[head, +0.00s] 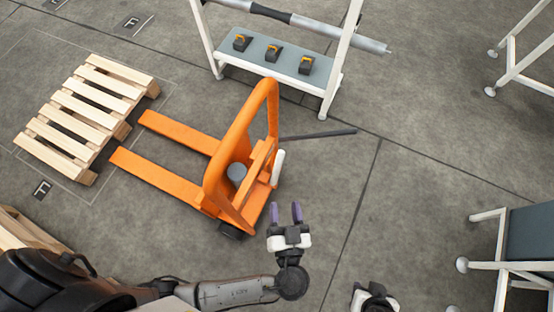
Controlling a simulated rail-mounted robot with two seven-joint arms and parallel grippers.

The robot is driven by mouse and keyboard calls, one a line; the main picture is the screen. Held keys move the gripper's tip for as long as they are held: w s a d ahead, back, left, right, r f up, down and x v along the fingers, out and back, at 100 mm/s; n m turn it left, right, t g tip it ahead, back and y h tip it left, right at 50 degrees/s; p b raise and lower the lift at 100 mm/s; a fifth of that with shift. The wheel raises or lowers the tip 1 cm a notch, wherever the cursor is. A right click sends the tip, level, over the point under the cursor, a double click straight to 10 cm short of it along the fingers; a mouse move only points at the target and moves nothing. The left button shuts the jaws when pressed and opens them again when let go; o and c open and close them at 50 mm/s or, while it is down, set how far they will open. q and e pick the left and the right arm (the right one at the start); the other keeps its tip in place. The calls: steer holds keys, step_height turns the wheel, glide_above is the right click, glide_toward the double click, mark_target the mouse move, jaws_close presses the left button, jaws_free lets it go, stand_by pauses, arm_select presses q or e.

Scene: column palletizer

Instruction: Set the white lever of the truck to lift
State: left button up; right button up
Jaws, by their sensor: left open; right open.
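The orange pallet truck (243,128) stands mid-left, its two forks pointing left toward the pallet. Its white lever (278,169) is a short, pale, roughly upright piece on the right side of the frame. A dark bar (318,134) sticks out to the right from the truck. My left gripper (286,211) is open and empty, just below the white lever and apart from it, with its purple fingers pointing up the picture. My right gripper (374,296) is at the bottom edge, partly cut off; it is open, and I see nothing in it.
A wooden pallet (92,108) lies on the floor at left. A white-framed bench (266,56) with several dark items stands behind the truck. Another table (530,240) stands at lower right.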

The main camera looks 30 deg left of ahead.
mark_target(279, 165)
arm_select(q)
steer(key=b+x, duration=0.1)
steer(key=x, duration=1.2)
steer(key=shift+w+a+r, duration=0.1)
steer(key=shift+w+a, duration=0.05)
steer(key=shift+w, duration=0.1)
steer(key=shift+c, duration=0.3)
jaws_close()
